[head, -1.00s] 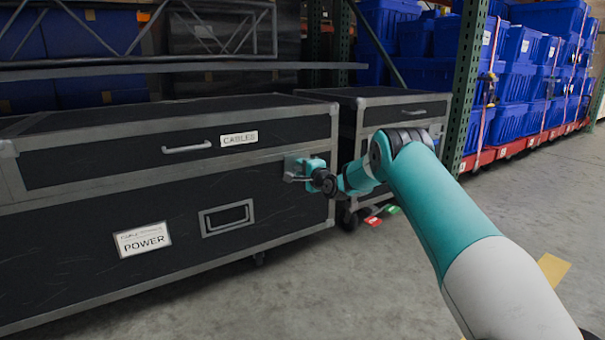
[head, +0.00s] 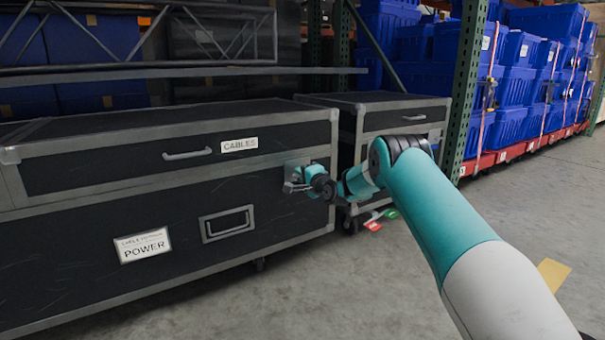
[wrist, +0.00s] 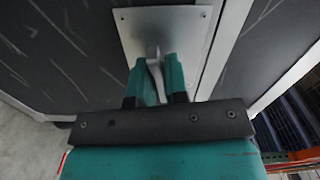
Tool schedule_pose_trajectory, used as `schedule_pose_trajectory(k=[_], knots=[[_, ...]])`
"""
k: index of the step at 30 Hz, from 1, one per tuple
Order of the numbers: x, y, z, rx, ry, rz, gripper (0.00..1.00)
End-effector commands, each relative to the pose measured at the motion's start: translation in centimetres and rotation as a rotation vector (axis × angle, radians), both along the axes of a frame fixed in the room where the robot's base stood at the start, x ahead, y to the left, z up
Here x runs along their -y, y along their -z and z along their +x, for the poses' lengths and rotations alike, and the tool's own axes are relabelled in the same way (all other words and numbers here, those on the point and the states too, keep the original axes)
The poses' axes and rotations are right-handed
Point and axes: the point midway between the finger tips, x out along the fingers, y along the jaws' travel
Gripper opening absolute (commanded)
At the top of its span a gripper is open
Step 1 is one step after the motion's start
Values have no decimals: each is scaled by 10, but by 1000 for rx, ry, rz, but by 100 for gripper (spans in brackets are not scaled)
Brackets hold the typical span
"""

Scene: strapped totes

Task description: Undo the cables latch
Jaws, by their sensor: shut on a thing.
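The black case with metal edges carries a CABLES label (head: 239,145) on its upper section. The cables latch (wrist: 153,58) is a small metal lever on a square metal plate (wrist: 165,22), near the case's right end at the seam. My gripper (wrist: 158,80) is shut on the lever, with one teal finger on each side of it in the wrist view. In the head view my gripper (head: 292,186) is at the plate, and it and my wrist hide most of the latch. Whether the catch has come free cannot be told.
A POWER label (head: 143,245) and a recessed handle (head: 227,223) are on the case's lower section, and a bar handle (head: 188,154) above. A second case (head: 405,112) stands close behind on the right. Grey floor (head: 340,290) in front is clear.

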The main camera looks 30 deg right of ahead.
Motion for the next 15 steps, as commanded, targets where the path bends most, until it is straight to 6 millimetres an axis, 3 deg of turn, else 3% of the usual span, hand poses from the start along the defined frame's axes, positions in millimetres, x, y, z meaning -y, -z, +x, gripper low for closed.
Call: schedule_pose_trajectory(k=[15], knots=[[1,-1,0,15,1,-471,0]])
